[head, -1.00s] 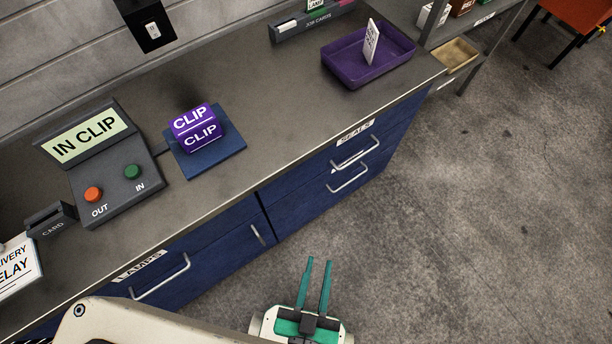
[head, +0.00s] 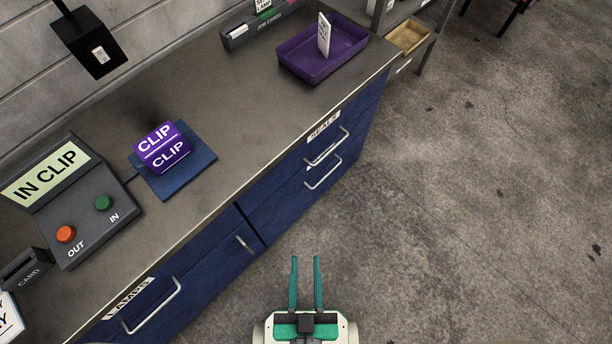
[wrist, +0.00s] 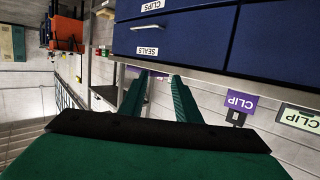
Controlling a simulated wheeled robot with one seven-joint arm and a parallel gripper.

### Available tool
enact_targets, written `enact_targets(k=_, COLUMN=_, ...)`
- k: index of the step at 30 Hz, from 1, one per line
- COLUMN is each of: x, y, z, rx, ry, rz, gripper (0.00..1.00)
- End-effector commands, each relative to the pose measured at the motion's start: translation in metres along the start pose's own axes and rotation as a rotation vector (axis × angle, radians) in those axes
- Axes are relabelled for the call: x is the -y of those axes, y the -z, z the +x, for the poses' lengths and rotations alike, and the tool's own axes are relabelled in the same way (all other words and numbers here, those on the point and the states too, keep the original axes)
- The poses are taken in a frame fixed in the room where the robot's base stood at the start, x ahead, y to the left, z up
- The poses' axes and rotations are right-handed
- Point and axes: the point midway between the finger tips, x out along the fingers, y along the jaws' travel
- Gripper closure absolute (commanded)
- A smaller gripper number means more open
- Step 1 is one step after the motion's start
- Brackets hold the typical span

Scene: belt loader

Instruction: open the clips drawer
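The clips drawer (head: 284,213) seems to be the lower front in the right blue cabinet, under the seals drawer. Its handle (head: 324,173) is a grey bar, and its label in the head view is mostly hidden by the bar above. In the wrist view, which is upside down, the CLIPS label (wrist: 152,5) shows at the top edge and the SEALS label (wrist: 147,50) below it. Both drawers look shut. My gripper (head: 306,259) is open and empty over the floor in front of the cabinet, apart from the handles. Its fingers also show in the wrist view (wrist: 160,76).
The bench (head: 235,115) carries a purple CLIP box (head: 162,148) on a blue pad, a control box (head: 85,205) with two buttons and a purple tray (head: 322,62). The lamps drawer handle (head: 152,306) is at lower left. The floor (head: 480,200) at right is clear.

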Motion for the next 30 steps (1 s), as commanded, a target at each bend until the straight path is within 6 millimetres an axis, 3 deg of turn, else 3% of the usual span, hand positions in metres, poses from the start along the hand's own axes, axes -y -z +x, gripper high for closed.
enact_targets(k=5, x=0.002, y=-0.019, z=0.013, rx=-0.018, ry=-0.008, rz=0.065, gripper=0.7)
enact_targets(k=11, x=0.008, y=-0.073, z=0.058, rx=-0.069, ry=-0.036, rz=0.269, gripper=0.7)
enact_targets(k=21, x=0.012, y=-0.16, z=0.16, rx=-0.148, ry=-0.115, rz=0.62, gripper=0.7)
enact_targets(k=30, x=0.002, y=-0.218, z=0.263, rx=-0.199, ry=-0.217, rz=0.876, gripper=0.7)
